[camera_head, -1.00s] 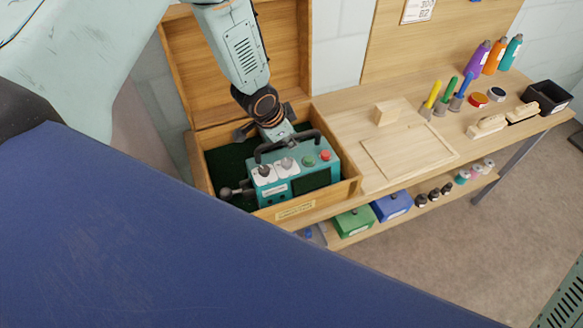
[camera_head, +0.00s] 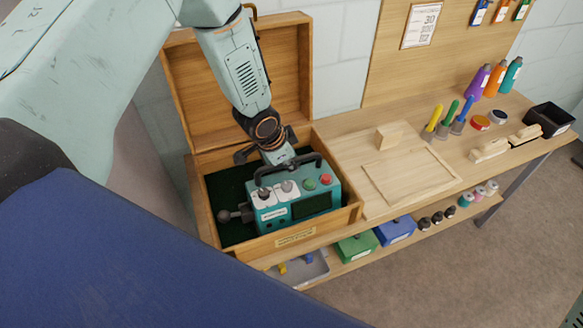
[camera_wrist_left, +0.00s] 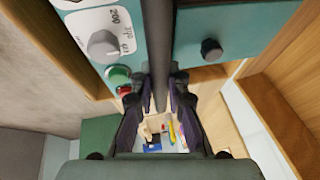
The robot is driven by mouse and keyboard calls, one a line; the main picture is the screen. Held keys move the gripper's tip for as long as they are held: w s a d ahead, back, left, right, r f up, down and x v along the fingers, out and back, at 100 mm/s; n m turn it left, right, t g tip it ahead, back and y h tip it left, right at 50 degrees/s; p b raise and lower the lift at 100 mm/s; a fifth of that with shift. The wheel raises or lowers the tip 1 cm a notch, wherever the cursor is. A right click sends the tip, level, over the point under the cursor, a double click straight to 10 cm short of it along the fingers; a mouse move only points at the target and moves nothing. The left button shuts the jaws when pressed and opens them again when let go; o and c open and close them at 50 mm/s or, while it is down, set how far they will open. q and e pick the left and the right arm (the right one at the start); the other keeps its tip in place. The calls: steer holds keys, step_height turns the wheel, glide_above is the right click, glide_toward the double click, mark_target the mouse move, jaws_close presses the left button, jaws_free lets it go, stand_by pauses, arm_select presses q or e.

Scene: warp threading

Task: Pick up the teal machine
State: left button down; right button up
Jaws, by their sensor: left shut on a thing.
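The teal machine (camera_head: 318,204) sits inside an open wooden box (camera_head: 352,216) on the bench. It has white dial plates, a green and a red button, a dark panel and a ball-ended lever at its left. Its dark carrying handle (camera_head: 318,160) arches over the top. My left gripper (camera_head: 280,160) comes down from above and is shut on this handle. In the left wrist view the handle (camera_wrist_left: 157,45) runs between the fingers (camera_wrist_left: 161,85), with the machine's dial face (camera_wrist_left: 100,35) at upper left. My right gripper is not in view.
The box's raised lid (camera_head: 285,75) stands behind my left arm, and the box walls surround the machine closely. To the right, the bench holds a wooden board (camera_head: 410,175), a small block (camera_head: 389,138), colored tools and bottles (camera_head: 495,80). Green and blue boxes (camera_head: 395,230) sit on the lower shelf.

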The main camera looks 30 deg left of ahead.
arm_select(q)
steer(key=r+p, duration=0.1)
steer(key=r, duration=0.3)
steer(key=r+p, duration=0.1)
steer(key=r, duration=0.3)
steer(key=shift+w+r, duration=0.2)
steer(key=shift+r, duration=0.4)
steer(key=shift+w, duration=0.15)
steer(key=shift+s+d, duration=0.1)
steer(key=shift+s, duration=0.1)
